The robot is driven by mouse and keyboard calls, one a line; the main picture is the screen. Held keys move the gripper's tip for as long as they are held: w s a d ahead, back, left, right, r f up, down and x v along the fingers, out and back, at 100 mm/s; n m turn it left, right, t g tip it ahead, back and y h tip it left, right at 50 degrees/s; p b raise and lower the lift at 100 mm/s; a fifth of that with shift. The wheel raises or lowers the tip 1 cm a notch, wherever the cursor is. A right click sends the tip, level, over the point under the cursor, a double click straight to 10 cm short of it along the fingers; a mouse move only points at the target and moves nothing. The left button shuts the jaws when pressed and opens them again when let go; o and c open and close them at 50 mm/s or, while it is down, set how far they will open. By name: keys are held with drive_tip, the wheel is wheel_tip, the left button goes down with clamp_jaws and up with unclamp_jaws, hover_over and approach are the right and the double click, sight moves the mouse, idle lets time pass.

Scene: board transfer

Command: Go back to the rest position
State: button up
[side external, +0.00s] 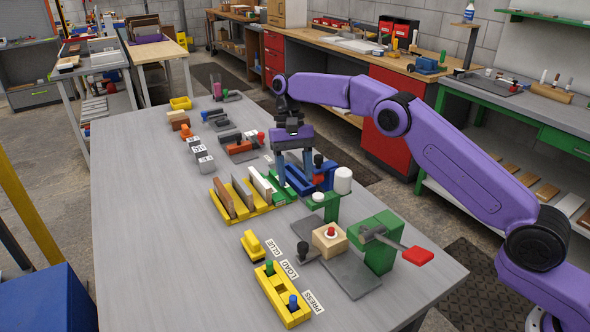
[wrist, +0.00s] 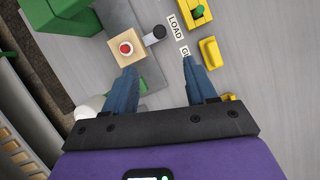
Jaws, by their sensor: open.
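My gripper (side external: 293,164) points down over the grey table, above the area by the blue and green fixtures and to the right of the yellow rack (side external: 245,213). In the wrist view my gripper (wrist: 160,66) has its two blue fingers apart with nothing between them. Several thin boards stand upright in the rack, among them a brown board (side external: 223,198) and a white board (side external: 260,185). Whether the fingertips touch anything below is hard to tell in the side view.
A green press (side external: 378,245) with a red-tipped lever stands at the front right, by a wooden block (side external: 328,240) with a red button. A white cylinder (side external: 343,180) stands near my gripper. A yellow button box (side external: 283,297) is at the front. The table's left side is clear.

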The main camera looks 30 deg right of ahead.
drive_tip(key=shift+w+r, duration=0.1)
drive_tip(key=shift+r, duration=0.15)
idle(0.4)
drive_tip(key=s+a+r+n+t+h, duration=0.15)
drive_tip(key=s+r+n, duration=0.3)
drive_tip(key=s, duration=0.45)
drive_tip(key=s+d+n, duration=0.2)
drive_tip(key=s, duration=0.5)
drive_tip(key=s+d+r+n+t, duration=0.1)
drive_tip(key=s+d+n, duration=0.1)
drive_tip(key=s, duration=0.6)
drive_tip(key=s+d+n+t, duration=0.1)
drive_tip(key=s+d+n, duration=0.1)
drive_tip(key=s, duration=0.5)
drive_tip(key=shift+s+d+r+n, duration=0.15)
drive_tip(key=shift+d+r+n, duration=0.25)
drive_tip(key=shift+n, duration=0.15)
drive_tip(key=s+d+f+n, duration=0.3)
drive_tip(key=s+d+n, duration=0.1)
drive_tip(key=s+d, duration=0.4)
drive_tip(key=shift+s+f+t+y, duration=0.35)
drive_tip(key=shift+s+t, duration=0.1)
drive_tip(key=shift+s, duration=0.7)
drive_tip(key=shift+d, duration=0.1)
